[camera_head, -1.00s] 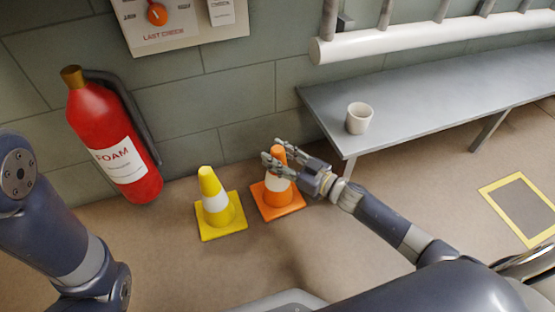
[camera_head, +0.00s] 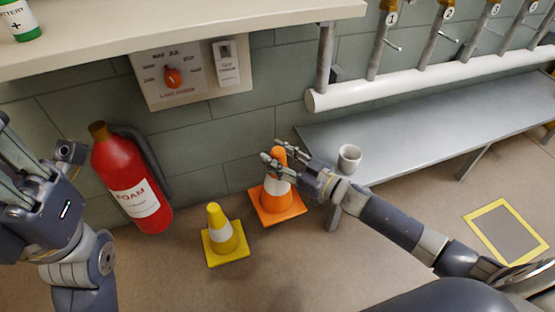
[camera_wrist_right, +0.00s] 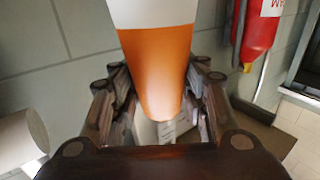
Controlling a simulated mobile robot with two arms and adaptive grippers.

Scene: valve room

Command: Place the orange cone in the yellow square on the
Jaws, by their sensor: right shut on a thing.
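The orange cone (camera_head: 277,203) with a white band is upright, its tip between the fingers of my right gripper (camera_head: 272,158). It appears slightly raised off the floor. In the right wrist view the fingers close around the cone's orange tip (camera_wrist_right: 160,70). The yellow square (camera_head: 486,239) is an outline on the floor at the far right, with a bare grey middle. My left gripper (camera_head: 38,150) is at the left edge, fingers spread and empty, far from the cone.
A yellow cone (camera_head: 224,240) stands on the floor left of the orange one. A red fire extinguisher (camera_head: 130,180) is by the wall. A shelf (camera_head: 180,35) spans the top left.

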